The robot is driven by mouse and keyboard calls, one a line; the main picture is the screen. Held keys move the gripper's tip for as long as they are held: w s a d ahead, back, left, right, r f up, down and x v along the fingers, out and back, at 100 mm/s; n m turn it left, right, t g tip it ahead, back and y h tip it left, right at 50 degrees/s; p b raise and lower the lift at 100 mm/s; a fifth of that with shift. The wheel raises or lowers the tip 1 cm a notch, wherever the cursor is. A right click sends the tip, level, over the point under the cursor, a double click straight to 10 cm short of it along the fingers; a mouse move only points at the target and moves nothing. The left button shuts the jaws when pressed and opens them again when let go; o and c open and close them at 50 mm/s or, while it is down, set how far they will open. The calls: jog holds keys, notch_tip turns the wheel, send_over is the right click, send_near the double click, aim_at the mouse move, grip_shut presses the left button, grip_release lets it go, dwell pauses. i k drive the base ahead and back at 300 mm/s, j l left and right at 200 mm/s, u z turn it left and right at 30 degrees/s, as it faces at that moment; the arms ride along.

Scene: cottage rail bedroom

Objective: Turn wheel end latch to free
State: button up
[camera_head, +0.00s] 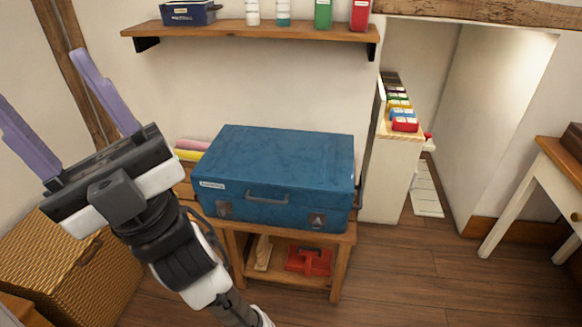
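A blue hard case (275,165) with a front handle (267,198) and a small white label sits closed on a wooden stand. Its front face carries two metal latches: a left latch (224,209) and a right latch (317,220). Which of them is the wheel end latch, and how either is turned, I cannot tell at this size. My gripper (38,76) is raised at the left, with its two purple fingers wide apart and nothing between them. It is well apart from the case and to the left of both latches.
The wooden stand (346,236) holds a red item (309,261) on its lower shelf. A wicker basket (66,262) stands at lower left. A wall shelf (255,37) with tins and bottles hangs above the case. A narrow white unit (388,180) stands right. The floor (420,270) at lower right is clear.

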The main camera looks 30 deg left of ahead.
aim_at(221, 212)
jog(key=u, duration=1.2)
